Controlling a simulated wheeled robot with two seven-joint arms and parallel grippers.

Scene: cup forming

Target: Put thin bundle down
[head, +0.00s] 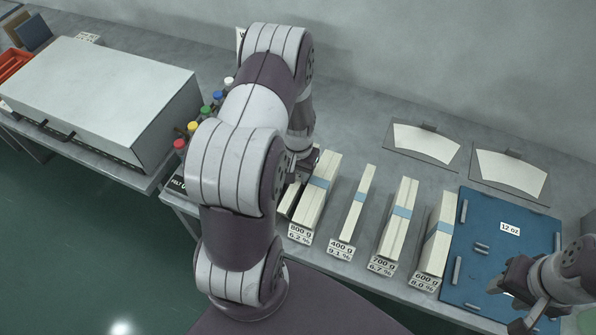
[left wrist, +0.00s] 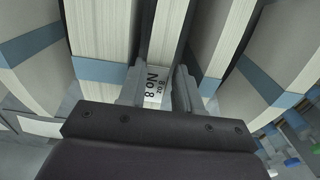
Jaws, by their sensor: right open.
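In the left wrist view a thin pale bundle (left wrist: 167,30) stands between the two fingers of my left gripper (left wrist: 158,92). A white label (left wrist: 153,88) reading "No 8" and "8 oz" fills the space between the fingers, with no clear gap beside it. In the head view my left gripper (head: 303,163) is low at the left end of the bundle row, mostly covered by my arm. Part of a thin pale bundle (head: 290,197) shows below it, beside the 800 g bundle (head: 318,190). My right gripper (head: 517,283) is open and empty over the blue board.
The 400 g (head: 358,203), 700 g (head: 399,222) and 600 g (head: 438,238) bundles stand to the right, with cards in front. The blue board (head: 480,265) carries grey blocks. Two curved sheets (head: 425,143) lie behind. A large grey box (head: 95,90) and coloured-cap bottles are left.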

